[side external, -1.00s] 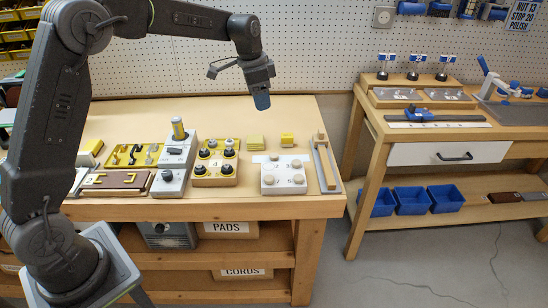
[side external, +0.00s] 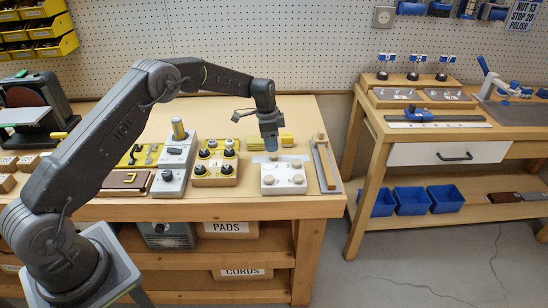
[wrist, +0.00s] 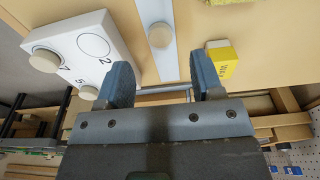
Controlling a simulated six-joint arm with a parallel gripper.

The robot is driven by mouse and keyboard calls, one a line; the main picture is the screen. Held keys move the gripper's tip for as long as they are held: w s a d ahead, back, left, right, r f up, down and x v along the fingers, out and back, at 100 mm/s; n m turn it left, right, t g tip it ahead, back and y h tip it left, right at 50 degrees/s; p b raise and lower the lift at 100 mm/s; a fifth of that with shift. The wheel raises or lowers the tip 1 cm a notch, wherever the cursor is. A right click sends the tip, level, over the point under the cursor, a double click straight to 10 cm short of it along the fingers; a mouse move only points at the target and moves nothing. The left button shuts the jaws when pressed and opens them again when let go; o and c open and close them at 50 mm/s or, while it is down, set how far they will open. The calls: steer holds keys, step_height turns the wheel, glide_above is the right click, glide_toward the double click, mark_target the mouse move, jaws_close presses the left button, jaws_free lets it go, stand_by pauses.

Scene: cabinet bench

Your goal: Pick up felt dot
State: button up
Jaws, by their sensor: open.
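A white board (side external: 283,190) with numbered circles lies near the bench's front right; it also shows in the wrist view (wrist: 68,46). Beige felt dots sit on circles 7 (wrist: 45,60) and 5 (wrist: 88,92), while circle 2 is bare. Another felt dot (wrist: 160,35) lies on a grey strip (wrist: 152,10) beside the board. My gripper (side external: 271,150) is low over the board's rear edge, pointing down. In the wrist view its blue-grey fingers (wrist: 161,68) are apart and empty, and the loose dot appears beyond the gap between them.
A yellow labelled block (wrist: 222,65) stands near the right finger, with a yellow pad behind it. A knob panel (side external: 215,180) stands left of the board, and a wooden bar on a grey tray (side external: 326,165) stands right of it.

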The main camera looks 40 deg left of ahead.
mark_target(274, 155)
steer(key=shift+w+d+f, duration=0.1)
steer(key=shift+f, duration=1.3)
steer(key=shift+w+d+f, duration=0.1)
steer(key=shift+f, duration=1.25)
steer(key=c, duration=1)
steer(key=shift+r, duration=0.1)
step_height(274, 155, up, 4)
steer(key=s+a+r, duration=0.2)
steer(key=a, duration=0.1)
steer(key=s+a+r, duration=0.2)
steer(key=a, duration=0.1)
steer(key=s+a+r, duration=0.2)
steer(key=a, duration=0.1)
steer(key=shift+s+a+r, duration=0.25)
steer(key=shift+s+r, duration=0.1)
steer(key=shift+r, duration=0.05)
